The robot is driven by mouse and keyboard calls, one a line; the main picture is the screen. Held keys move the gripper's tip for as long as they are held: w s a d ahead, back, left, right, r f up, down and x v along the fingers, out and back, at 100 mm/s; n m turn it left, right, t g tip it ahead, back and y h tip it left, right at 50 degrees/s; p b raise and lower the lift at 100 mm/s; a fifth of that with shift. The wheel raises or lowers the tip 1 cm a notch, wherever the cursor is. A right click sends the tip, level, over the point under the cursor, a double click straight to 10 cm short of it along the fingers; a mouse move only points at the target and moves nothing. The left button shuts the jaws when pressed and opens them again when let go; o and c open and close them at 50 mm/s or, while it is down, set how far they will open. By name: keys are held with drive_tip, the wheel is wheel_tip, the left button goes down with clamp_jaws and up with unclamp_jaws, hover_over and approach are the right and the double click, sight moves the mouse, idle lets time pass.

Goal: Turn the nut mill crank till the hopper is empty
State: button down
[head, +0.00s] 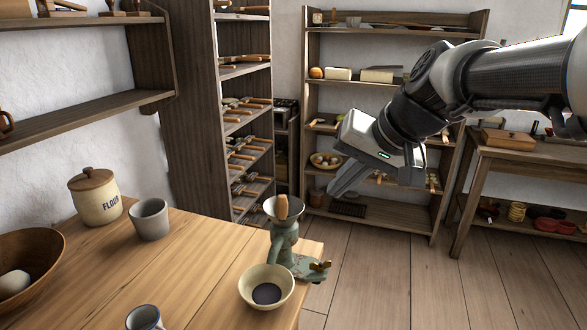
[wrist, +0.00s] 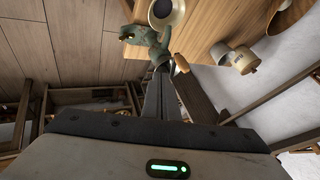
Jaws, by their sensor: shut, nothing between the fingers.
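The green nut mill (head: 284,243) stands at the right corner of the wooden table. Its grey hopper (head: 270,208) is on top, and a brown wooden handle (head: 283,206) stands upright in front of it. I cannot tell what the hopper holds. A cream bowl (head: 266,287) with a dark inside sits in front of the mill. My gripper (head: 336,190) is shut and empty, up and to the right of the mill, apart from it in the head view. In the wrist view the mill (wrist: 150,37) lies beyond the fingertips, with the handle (wrist: 181,63) just right of them; the fingers partly cover the hopper.
On the table are a flour jar (head: 96,197), a grey cup (head: 149,219), a wooden bowl (head: 28,262) and a mug (head: 144,318) at the front edge. Shelves (head: 395,88) stand behind my arm. A side table (head: 520,152) is at the right. Open floor (head: 385,275) lies right of the table.

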sight(283, 211)
drive_tip(key=w+a+f+b, duration=0.2)
drive_tip(key=w+a+f, duration=0.3)
drive_tip(key=a+f, duration=0.2)
drive_tip(key=shift+w+f, duration=0.25)
drive_tip(key=shift+w, duration=0.05)
drive_tip(key=shift+a, duration=0.2)
